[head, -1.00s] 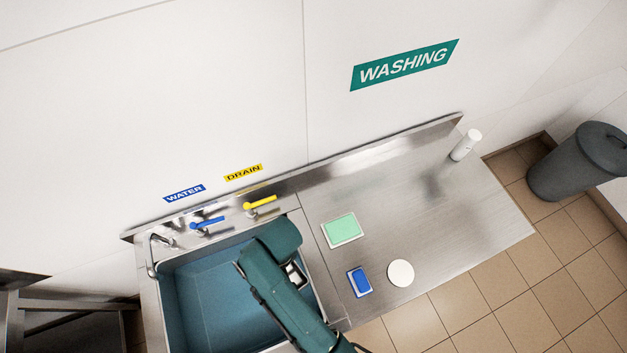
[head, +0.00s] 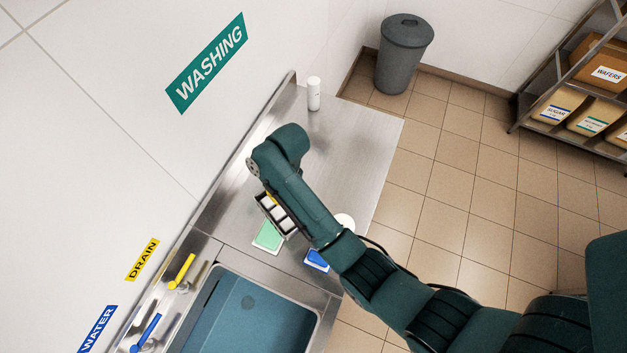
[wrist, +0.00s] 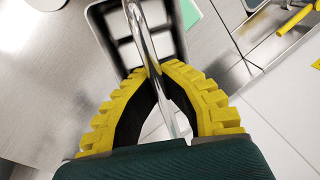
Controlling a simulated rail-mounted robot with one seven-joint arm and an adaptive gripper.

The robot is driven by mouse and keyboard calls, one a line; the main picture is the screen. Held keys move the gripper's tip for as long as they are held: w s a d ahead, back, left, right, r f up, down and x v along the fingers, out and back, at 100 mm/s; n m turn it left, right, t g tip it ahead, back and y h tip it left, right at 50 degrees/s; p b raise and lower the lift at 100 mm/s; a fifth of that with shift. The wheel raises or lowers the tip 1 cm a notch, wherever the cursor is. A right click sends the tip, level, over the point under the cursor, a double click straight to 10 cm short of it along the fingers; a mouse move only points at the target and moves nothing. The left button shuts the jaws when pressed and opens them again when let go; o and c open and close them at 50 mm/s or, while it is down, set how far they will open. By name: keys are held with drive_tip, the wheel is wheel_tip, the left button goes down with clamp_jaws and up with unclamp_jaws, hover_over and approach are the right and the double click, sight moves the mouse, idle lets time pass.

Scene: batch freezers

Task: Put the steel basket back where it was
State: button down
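The steel basket (head: 270,212) is a small grey frame divided into square cells. In the head view it is under my forearm, over the steel counter beside the green pad, partly hidden by the arm. In the wrist view the basket (wrist: 97,17) is beyond my fingers, with its shiny bar handle running between them. My gripper (wrist: 155,68) has yellow ribbed fingers, and they close in around the handle. The basket appears held above the counter; the exact gap beneath it cannot be told.
The counter (head: 357,137) bears a green pad (head: 268,237), a blue sponge (head: 316,261), a white disc (head: 345,220) and a white bottle (head: 313,94). The sink (head: 245,318) is at lower left, with yellow (head: 181,270) and blue (head: 146,331) levers. The counter's far right part is clear.

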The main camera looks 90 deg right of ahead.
drive_tip(key=s+d+r+m, duration=0.1)
drive_tip(key=s+d+m, duration=0.3)
drive_tip(key=s+d, duration=0.65)
drive_tip(key=s+d+x, duration=0.1)
drive_tip(key=x, duration=0.8)
drive_tip(key=shift+s+a+f+h, duration=0.35)
drive_tip(key=shift+s+h, duration=0.05)
drive_tip(key=shift+s, duration=0.05)
drive_tip(key=c, duration=1.7)
unclamp_jaws()
drive_tip(key=shift+f, duration=0.2)
drive_tip(key=o, duration=0.5)
drive_tip(key=shift+c, duration=0.2)
drive_tip(key=shift+r, duration=0.1)
